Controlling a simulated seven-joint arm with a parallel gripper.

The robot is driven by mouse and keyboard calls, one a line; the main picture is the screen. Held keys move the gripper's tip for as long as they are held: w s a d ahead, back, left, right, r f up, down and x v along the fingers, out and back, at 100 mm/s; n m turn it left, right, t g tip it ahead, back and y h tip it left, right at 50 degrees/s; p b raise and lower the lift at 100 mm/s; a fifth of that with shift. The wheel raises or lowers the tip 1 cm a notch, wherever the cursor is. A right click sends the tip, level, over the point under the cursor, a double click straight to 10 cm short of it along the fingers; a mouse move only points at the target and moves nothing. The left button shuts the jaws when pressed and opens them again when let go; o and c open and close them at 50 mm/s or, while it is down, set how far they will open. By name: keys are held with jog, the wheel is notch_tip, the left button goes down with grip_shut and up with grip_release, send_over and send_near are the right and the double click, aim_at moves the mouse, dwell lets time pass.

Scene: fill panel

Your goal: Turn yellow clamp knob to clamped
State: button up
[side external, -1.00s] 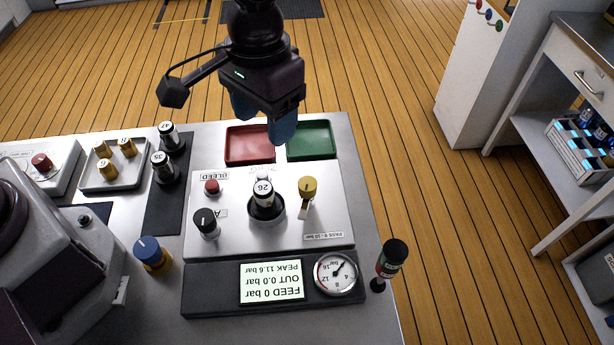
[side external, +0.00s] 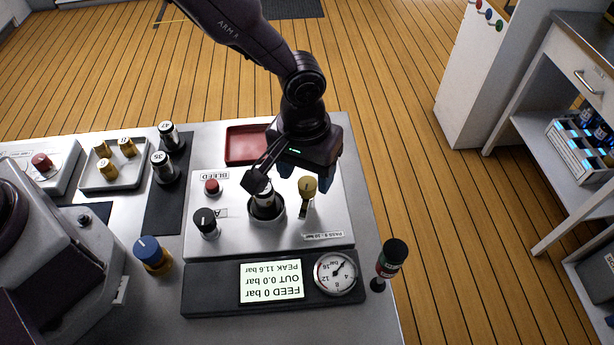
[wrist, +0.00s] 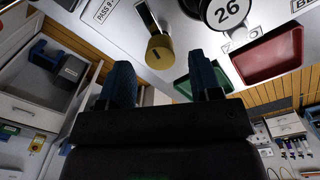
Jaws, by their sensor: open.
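The yellow clamp knob (side external: 308,187) stands on the right part of the metal panel (side external: 225,240), with a pale lever-like piece below it. The knob (wrist: 160,47) also shows in the wrist view, beyond and between my fingertips. My gripper (wrist: 163,82) is open, with its two blue fingers apart and nothing between them. The bottle numbered 26 (wrist: 228,12) sits in the round holder left of the knob in the side view.
A black knob (side external: 206,222) and a red button (side external: 211,187) are on the panel's left. A red tray (side external: 243,145) lies behind the panel; my arm hides the green tray there. A display (side external: 272,283) and gauge (side external: 337,273) line the front. A dark-topped bottle (side external: 391,258) stands at right.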

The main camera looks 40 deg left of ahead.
aim_at(307, 198)
jog(key=shift+f, duration=1.15)
jog(key=c, duration=0.9)
jog(key=shift+c, duration=0.2)
jog(key=shift+m, duration=0.4)
jog(key=m, duration=0.5)
jog(key=shift+m, duration=0.4)
jog(key=m, duration=0.6)
jog(key=shift+m, duration=0.3)
